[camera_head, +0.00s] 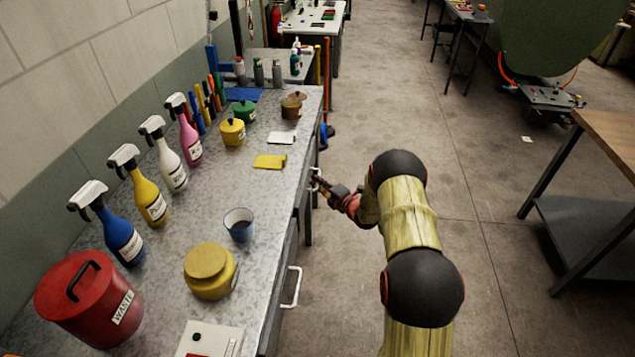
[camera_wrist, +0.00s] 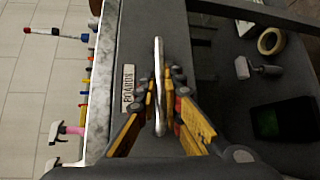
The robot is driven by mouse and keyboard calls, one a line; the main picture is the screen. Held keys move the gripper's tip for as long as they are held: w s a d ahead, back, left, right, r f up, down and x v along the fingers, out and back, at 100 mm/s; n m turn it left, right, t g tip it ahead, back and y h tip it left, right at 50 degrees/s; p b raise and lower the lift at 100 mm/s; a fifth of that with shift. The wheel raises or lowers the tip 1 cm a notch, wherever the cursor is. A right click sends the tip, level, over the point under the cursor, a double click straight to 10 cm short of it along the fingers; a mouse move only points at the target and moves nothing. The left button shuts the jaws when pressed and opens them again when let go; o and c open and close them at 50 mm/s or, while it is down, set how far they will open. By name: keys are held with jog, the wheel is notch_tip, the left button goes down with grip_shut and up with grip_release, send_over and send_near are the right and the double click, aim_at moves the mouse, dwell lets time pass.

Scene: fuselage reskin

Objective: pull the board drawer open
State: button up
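The board drawer's grey front (camera_wrist: 140,40) shows in the wrist view, with a label reading BOARDS (camera_wrist: 128,88) beside its handle. The handle (camera_wrist: 158,60) is a pale metal bar. My gripper (camera_wrist: 161,90) has its two yellow-padded fingers on either side of this bar. A small gap shows between the bar and the right finger, so the gripper looks open around the handle. In the head view, my gripper (camera_head: 318,183) is at the far part of the bench's front edge. The drawer front there is mostly hidden by the bench top.
The bench top (camera_head: 200,225) holds spray bottles, pots, a cup and a red waste bin (camera_head: 88,298). Another handle (camera_head: 292,287) sticks out nearer on the bench front. A dark surface beside the drawer holds a tape roll (camera_wrist: 271,41) and a roller (camera_wrist: 258,69). The aisle floor (camera_head: 490,200) is clear.

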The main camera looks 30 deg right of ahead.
grip_shut()
dwell(0.4)
jog(key=s+d+p, duration=0.1)
jog(key=s+d, duration=0.6)
jog(key=d, duration=0.4)
jog(key=s+d+p, duration=0.1)
jog(key=s+d, duration=0.7)
jog(key=d, duration=0.3)
jog(key=shift+s+d+p, duration=0.3)
jog(key=shift+d, duration=0.1)
jog(key=shift+f, duration=0.1)
jog(key=o, duration=0.6)
grip_release()
jog(key=v, duration=1.2)
jog(key=shift+d, duration=0.1)
